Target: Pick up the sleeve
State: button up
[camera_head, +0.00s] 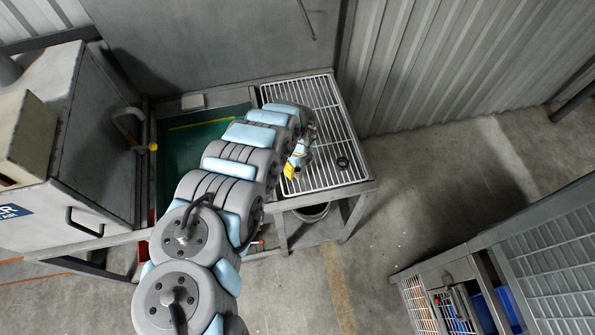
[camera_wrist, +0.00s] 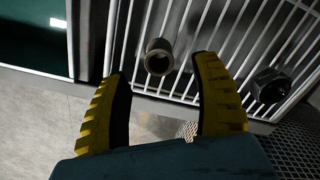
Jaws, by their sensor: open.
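A grey-brown hollow sleeve (camera_wrist: 159,48) lies on the white wire rack (camera_wrist: 215,22) in the wrist view, its open end facing the camera. My gripper (camera_wrist: 161,70) is open, with its yellow, black-lined fingers spread apart. The sleeve appears between and just beyond the fingertips, and they do not visibly touch it. In the head view my gripper (camera_head: 290,172) is over the left part of the rack, pointing down. I cannot make out the sleeve there; my arm may hide it.
A dark nut-like part (camera_wrist: 270,86) lies on the rack to the right; it also shows in the head view (camera_head: 342,163). A green-lined tank (camera_head: 180,150) is left of the rack. A bucket (camera_head: 312,212) stands below. A wire-sided cart (camera_head: 480,262) is lower right.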

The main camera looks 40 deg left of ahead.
aim_at(298, 169)
jog(key=shift+w+a+f, duration=0.1)
jog(key=shift+a+f, duration=0.05)
jog(key=shift+f, duration=1.3)
jog(key=shift+w+f, duration=0.1)
jog(key=shift+f, duration=0.75)
grip_shut()
